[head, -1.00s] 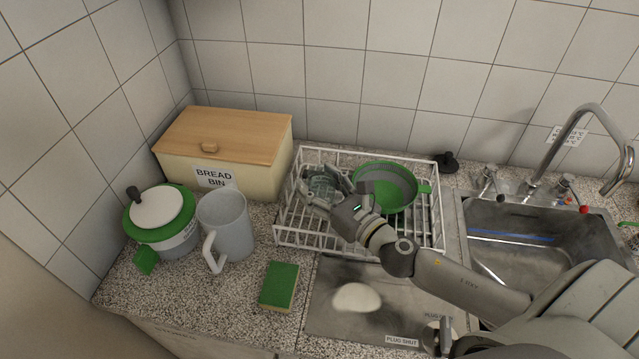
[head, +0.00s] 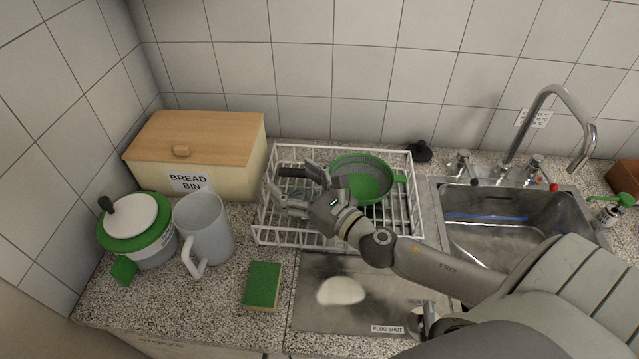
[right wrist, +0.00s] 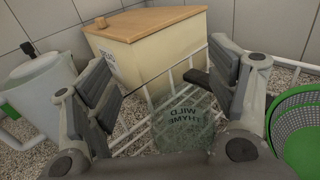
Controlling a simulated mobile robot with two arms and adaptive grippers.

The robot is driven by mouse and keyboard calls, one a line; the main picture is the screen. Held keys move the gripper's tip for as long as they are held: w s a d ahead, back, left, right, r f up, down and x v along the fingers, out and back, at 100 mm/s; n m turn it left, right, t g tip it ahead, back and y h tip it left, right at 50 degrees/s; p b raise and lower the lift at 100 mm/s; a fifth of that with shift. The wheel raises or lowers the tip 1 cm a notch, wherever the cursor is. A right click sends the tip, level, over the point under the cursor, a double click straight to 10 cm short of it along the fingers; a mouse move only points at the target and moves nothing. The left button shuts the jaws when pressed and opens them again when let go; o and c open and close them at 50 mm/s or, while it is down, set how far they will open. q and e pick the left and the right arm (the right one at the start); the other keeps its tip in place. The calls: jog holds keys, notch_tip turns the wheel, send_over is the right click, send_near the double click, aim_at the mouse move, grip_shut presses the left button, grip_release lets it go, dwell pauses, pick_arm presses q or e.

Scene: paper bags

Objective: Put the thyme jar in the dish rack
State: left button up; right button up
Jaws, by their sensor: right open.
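The thyme jar (right wrist: 183,122) is clear glass with the words "WILD THYME" appearing inverted in the right wrist view. It sits in the left part of the white wire dish rack (head: 262,224), low between my right gripper's fingers. My right gripper (head: 283,184) is over the rack's left part, and its fingers are spread open around the jar without gripping it. In the right wrist view the open fingers (right wrist: 158,75) stand on either side. In the head view the fingers largely hide the jar. My left gripper is out of view.
A green colander (head: 374,185) is in the rack, right of my gripper. A bread bin (head: 215,140) stands behind left. A grey jug (head: 203,230), green-lidded pot (head: 150,245) and sponge (head: 262,285) are to the left. The sink (head: 480,235) is at right.

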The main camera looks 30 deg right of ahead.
jog(key=b+v, duration=0.5)
jog(key=v, duration=0.7)
jog(key=shift+r, duration=0.35)
dwell(0.4)
